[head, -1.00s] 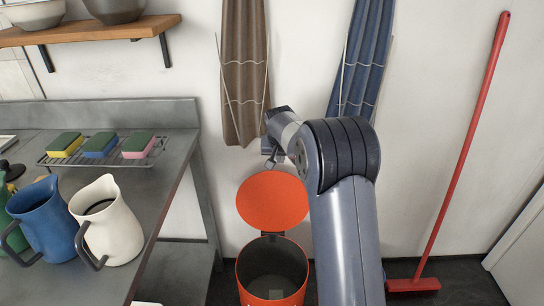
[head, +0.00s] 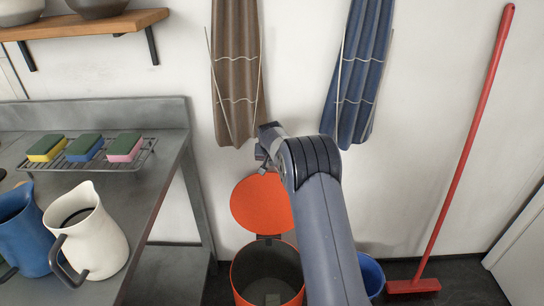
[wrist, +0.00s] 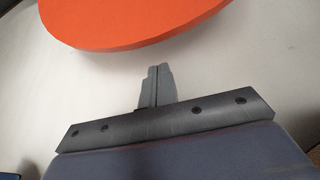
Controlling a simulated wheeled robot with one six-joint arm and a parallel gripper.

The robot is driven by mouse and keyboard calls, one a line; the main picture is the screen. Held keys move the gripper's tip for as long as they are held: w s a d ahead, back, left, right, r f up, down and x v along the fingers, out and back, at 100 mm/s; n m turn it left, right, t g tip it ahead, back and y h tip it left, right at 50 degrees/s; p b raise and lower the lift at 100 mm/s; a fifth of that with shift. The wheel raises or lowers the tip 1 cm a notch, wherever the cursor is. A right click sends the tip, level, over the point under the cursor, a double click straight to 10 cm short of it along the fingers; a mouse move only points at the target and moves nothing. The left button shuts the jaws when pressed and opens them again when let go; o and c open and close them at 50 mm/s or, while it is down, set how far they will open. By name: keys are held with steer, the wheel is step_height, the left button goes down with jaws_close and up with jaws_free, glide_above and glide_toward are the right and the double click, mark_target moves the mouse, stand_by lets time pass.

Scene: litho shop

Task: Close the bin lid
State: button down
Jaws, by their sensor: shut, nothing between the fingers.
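The orange bin (head: 236,282) stands on the floor below my arm, its mouth open and its dark inside showing. Its round orange lid (head: 262,203) stands up behind the mouth, near the wall. In the wrist view the lid (wrist: 130,22) fills the top, beyond my fingertips. My gripper (wrist: 158,68) is shut with nothing in it, and a gap of pale wall shows between it and the lid. In the head view my gripper (head: 263,163) is just above the lid's top edge, partly hidden by my wrist.
A metal table (head: 145,215) with a white jug (head: 98,240), a blue jug (head: 25,240) and a rack of sponges (head: 85,148) stands at left. Aprons (head: 236,70) hang behind. A blue bucket (head: 373,275) and red broom (head: 460,160) are at right.

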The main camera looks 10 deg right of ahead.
mark_target(272, 173)
steer(key=shift+s+a+f, duration=0.1)
steer(key=shift+s+a, duration=0.15)
steer(key=shift+s, duration=0.55)
steer(key=shift+s+a, duration=0.2)
steer(key=shift+s, duration=0.55)
steer(key=shift+s+b, duration=0.1)
steer(key=shift+b, duration=0.2)
